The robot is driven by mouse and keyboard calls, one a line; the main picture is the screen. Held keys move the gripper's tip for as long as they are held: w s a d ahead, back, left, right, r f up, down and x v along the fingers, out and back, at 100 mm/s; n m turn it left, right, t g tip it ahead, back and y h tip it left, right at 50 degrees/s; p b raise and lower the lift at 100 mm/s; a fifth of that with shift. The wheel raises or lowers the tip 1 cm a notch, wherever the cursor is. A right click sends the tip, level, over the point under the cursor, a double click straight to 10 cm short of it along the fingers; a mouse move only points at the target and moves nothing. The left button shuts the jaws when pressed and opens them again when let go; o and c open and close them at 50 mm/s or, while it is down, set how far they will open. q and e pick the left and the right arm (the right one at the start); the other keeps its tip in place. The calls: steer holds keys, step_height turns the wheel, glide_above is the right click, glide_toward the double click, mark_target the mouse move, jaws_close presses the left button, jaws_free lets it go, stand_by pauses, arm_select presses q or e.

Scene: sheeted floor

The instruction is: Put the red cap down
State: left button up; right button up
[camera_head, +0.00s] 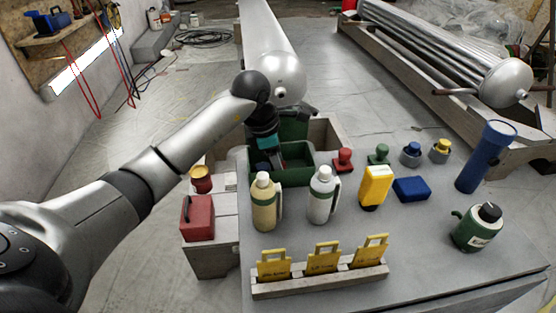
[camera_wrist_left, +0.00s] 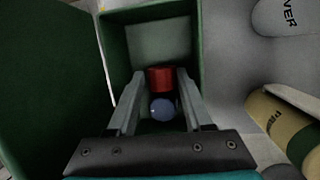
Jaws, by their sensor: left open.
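The red cap (camera_wrist_left: 160,79) lies inside a green open-topped box (camera_wrist_left: 195,16) in the left wrist view, between or just beyond the two fingertips. A round blue thing (camera_wrist_left: 162,109) is beside it, nearer my palm. My left gripper (camera_wrist_left: 160,73) is open and points down into the box; I cannot tell whether a finger touches the cap. In the head view my left gripper (camera_head: 269,153) is over the green box (camera_head: 296,178), and the cap is hidden there. My right gripper is in neither view.
A cream bottle (camera_head: 264,204) and a white bottle (camera_head: 323,196) stand just in front of the box. A red stamp-like piece (camera_head: 343,160) is to its right. Yellow tags (camera_head: 323,258) stand in a rack at the front. The tabletop's right front is mostly clear.

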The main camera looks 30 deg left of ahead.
arm_select(q)
steer(key=shift+r, duration=0.1)
steer(key=shift+r, duration=0.25)
steer(key=p+v, duration=0.4)
steer(key=v, duration=0.7)
steer(key=shift+r, duration=0.3)
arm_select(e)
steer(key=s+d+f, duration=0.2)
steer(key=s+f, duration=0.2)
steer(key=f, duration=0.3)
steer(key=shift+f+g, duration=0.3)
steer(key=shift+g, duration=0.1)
arm_select(q)
steer(key=shift+s, duration=0.1)
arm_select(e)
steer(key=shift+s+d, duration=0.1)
